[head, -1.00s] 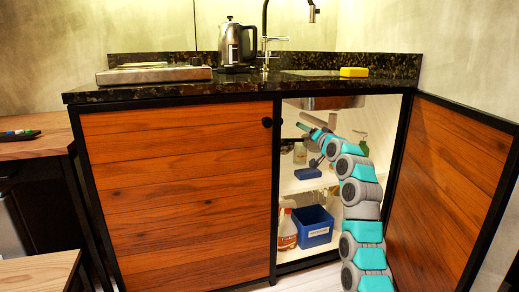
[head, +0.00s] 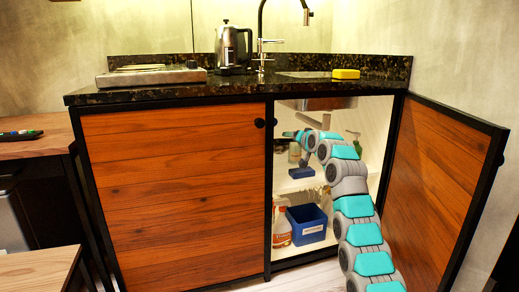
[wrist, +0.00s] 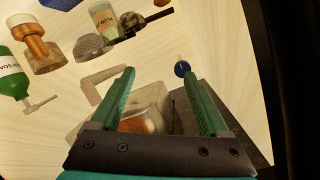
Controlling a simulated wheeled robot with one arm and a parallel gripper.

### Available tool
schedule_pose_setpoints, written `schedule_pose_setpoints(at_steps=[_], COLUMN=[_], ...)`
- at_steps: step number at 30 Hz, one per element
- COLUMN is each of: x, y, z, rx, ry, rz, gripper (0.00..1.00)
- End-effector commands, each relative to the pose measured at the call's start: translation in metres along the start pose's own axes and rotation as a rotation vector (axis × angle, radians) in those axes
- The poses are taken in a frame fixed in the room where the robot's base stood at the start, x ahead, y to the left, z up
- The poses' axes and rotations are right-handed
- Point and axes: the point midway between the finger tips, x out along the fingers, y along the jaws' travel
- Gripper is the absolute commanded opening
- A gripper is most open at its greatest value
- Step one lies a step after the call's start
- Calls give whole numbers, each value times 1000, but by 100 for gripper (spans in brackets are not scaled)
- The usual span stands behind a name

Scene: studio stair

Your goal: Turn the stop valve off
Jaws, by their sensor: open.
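My gripper (wrist: 160,76) is open and empty in the wrist view, its two green fingers spread apart. A small round blue knob (wrist: 182,68), which looks like the stop valve's handle, shows just beyond the right fingertip. It stands apart from the finger or very near it; I cannot tell the exact gap. The valve's body is not clear. In the head view my gripper (head: 288,134) is inside the open cabinet under the sink, near its left frame post, and the valve cannot be made out there.
A pale bent pipe (wrist: 88,95) lies left of the fingers. A green soap bottle (wrist: 14,72), a brush (wrist: 35,45) and a jar (wrist: 104,18) stand to the left. The open door (head: 438,165) bounds the right. A blue bin (head: 307,223) and spray bottle (head: 282,225) sit below.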

Motion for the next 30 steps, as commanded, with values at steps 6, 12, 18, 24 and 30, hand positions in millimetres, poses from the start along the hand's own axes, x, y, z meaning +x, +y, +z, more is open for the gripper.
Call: schedule_pose_setpoints(at_steps=[6, 12, 18, 24, 30], x=[3, -15, -53, -109, -176], y=[-5, 4, 17, 26, 31], z=[9, 15, 17, 19, 29], rx=[-99, -166, -206, -219, -212], ry=[-125, -233, -331, -427, -523], rz=[134, 267, 394, 505, 595], gripper=[79, 79, 79, 79, 79])
